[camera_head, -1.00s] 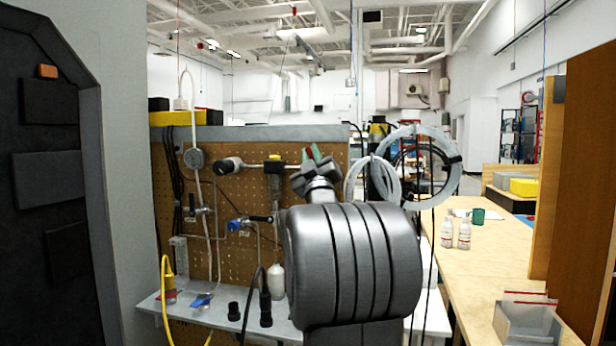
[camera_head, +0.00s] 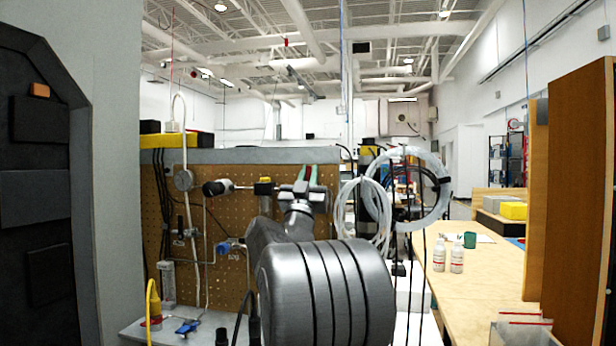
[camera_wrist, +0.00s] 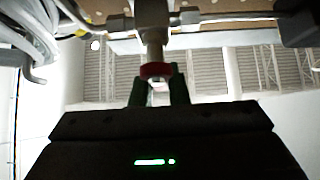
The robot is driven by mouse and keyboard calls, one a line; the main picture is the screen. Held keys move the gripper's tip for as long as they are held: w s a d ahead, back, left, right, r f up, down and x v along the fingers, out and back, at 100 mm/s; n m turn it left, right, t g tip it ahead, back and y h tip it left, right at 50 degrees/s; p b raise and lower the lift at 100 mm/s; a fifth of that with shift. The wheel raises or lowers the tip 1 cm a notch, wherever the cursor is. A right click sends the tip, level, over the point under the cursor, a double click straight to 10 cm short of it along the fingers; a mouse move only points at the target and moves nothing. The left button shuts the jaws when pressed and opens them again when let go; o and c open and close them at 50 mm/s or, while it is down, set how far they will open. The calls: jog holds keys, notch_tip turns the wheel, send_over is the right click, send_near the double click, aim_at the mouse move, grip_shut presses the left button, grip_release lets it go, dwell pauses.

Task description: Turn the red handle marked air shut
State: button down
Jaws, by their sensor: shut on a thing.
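The red handle (camera_wrist: 157,70) shows in the wrist view as a red ring at the end of a metal stem, under a pipe fitting. My gripper (camera_wrist: 159,92) has its two dark green fingers on either side of it and is shut on it. In the head view my gripper (camera_head: 307,176) is at the top right of the pegboard, with green fingertips pointing up. My own arm hides the pegboard below it. The marking "air" is not readable in either view.
Coiled clear hoses (camera_head: 428,195) hang at right. A wooden bench (camera_head: 480,275) holds white bottles.

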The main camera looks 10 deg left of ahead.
jog(key=c, duration=1.4)
grip_release()
jog(key=shift+f, duration=0.1)
jog(key=v, duration=1.3)
jog(key=shift+s+f, duration=0.2)
jog(key=shift+s, duration=0.1)
